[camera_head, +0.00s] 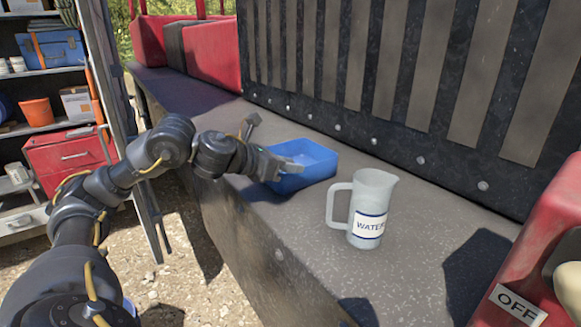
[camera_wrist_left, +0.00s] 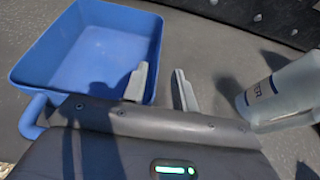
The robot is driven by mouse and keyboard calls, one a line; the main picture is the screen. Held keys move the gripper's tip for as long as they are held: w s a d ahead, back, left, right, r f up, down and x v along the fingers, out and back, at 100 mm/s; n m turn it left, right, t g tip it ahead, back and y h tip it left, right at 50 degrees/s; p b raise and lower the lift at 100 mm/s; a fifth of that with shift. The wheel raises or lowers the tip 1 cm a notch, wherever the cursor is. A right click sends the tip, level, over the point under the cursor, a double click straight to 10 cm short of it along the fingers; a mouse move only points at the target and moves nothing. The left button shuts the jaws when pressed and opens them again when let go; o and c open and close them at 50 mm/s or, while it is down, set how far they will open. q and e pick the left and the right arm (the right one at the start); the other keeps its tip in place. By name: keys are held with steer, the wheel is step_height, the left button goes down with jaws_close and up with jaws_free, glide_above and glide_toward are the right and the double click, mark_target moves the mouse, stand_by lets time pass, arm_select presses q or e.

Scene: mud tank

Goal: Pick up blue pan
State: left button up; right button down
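The blue pan (camera_head: 310,166) is an open rectangular tub on the grey ledge, left of the water jug. It also shows at the upper left of the left wrist view (camera_wrist_left: 95,60), with a blue handle (camera_wrist_left: 33,117) at its lower left. My left gripper (camera_head: 270,165) is at the pan's left end in the head view. In the wrist view its two fingers (camera_wrist_left: 160,87) are apart. One finger overlaps the pan's interior and the other is right of its right wall; contact cannot be told. My right gripper is not in view.
A clear jug labelled WATER (camera_head: 371,205) stands on the ledge (camera_head: 300,240) near the pan. A dark ribbed wall (camera_head: 400,90) rises behind. A red box marked OFF (camera_head: 545,240) is at the right. Shelves (camera_head: 45,75) stand at the left.

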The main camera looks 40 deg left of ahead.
mark_target(320, 163)
arm_select(q)
steer(key=p+x, duration=0.1)
steer(key=x, duration=0.3)
steer(key=shift+w+f, duration=0.1)
steer(key=shift+w, duration=0.25)
steer(key=shift+s, duration=0.1)
jaws_close()
